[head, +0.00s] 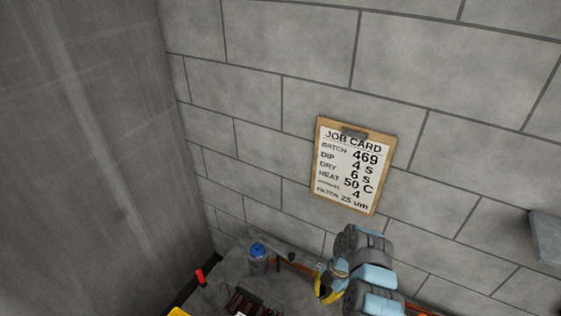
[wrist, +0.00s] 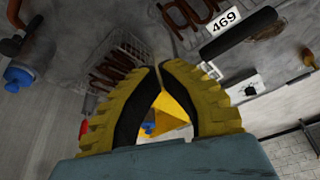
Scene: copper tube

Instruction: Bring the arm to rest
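My gripper (head: 328,287) is low in the head view, beside the wall and right of the blue-capped bottle, with my arm partly covering it. In the wrist view my gripper (wrist: 160,66) has two yellow fingers with black pads. The fingertips come together at the top, with a gap lower down between the bowed fingers. I see nothing held between the tips. A yellow surface (wrist: 172,112) shows through the gap, apparently in the background.
A blue-capped bottle (head: 257,258) and a red handle (head: 199,276) stand on the grey bench. A job card (head: 355,165) hangs on the block wall. The wrist view shows copper coils in wire baskets (wrist: 122,75), a "469" label (wrist: 222,20) and a dark bar (wrist: 240,36).

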